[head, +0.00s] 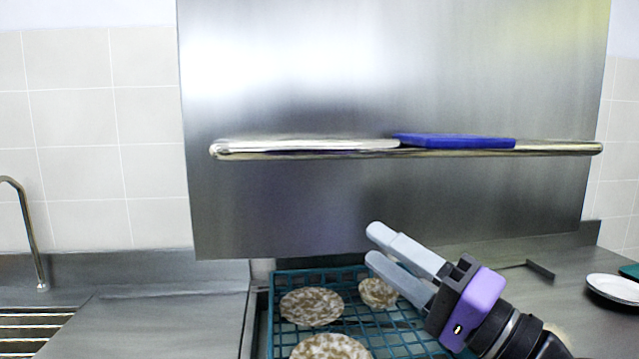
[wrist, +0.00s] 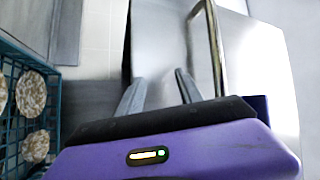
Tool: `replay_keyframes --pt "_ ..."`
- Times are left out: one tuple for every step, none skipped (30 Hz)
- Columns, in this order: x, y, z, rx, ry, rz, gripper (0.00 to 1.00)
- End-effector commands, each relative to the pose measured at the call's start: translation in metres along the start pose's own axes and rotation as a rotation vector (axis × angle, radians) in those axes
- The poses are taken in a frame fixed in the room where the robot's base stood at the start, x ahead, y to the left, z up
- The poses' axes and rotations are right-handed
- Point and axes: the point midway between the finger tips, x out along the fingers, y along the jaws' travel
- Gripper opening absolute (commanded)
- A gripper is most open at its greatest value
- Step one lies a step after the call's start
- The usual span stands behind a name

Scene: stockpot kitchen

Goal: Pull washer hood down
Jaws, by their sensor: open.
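The washer hood (head: 300,205) is a large shiny steel box front, raised above the rack. A long horizontal bar handle (head: 550,149) runs across it. My gripper (head: 370,243) is open and empty, in front of the hood's lower edge and below the bar, pointing up and left. In the wrist view the hood (wrist: 160,40) fills the middle, and the bar (wrist: 215,50) stands to the right of my open fingers (wrist: 158,90). The fingers look apart from the bar. How far they are from the hood's face I cannot tell.
A teal dish rack (head: 290,280) with several speckled plates (head: 312,306) sits under the hood. A white item (head: 310,144) and a blue item (head: 455,141) show along the bar. White plates (head: 612,288) stand at right. A sink tap (head: 30,230) is at left.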

Motion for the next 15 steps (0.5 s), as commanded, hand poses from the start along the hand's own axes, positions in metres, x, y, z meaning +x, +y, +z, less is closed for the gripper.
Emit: replay_keyframes --pt "0.010 -0.027 -0.004 0.008 -0.029 -0.046 0.43" --pt "0.014 -0.039 -0.005 0.013 -0.049 -0.068 0.43" --pt "0.018 -0.055 -0.005 0.019 -0.074 -0.095 0.43" --pt "0.021 -0.065 -0.005 0.023 -0.089 -0.112 0.43" --pt "0.023 -0.073 -0.005 0.027 -0.104 -0.127 0.43" --pt "0.025 -0.083 -0.005 0.031 -0.120 -0.144 0.43" --pt "0.026 -0.089 -0.005 0.032 -0.130 -0.153 0.43" --pt "0.027 -0.094 -0.004 0.033 -0.139 -0.162 0.43" --pt "0.028 -0.099 -0.004 0.035 -0.148 -0.171 0.43" --pt "0.028 -0.101 -0.004 0.036 -0.152 -0.175 0.43" --pt "0.029 -0.103 -0.004 0.036 -0.156 -0.177 0.43" --pt "0.031 -0.105 -0.003 0.037 -0.158 -0.180 0.43" --pt "0.033 -0.106 -0.003 0.037 -0.160 -0.181 0.43" --pt "0.036 -0.107 -0.003 0.038 -0.160 -0.181 0.43" --pt "0.041 -0.108 -0.002 0.038 -0.161 -0.181 0.43"
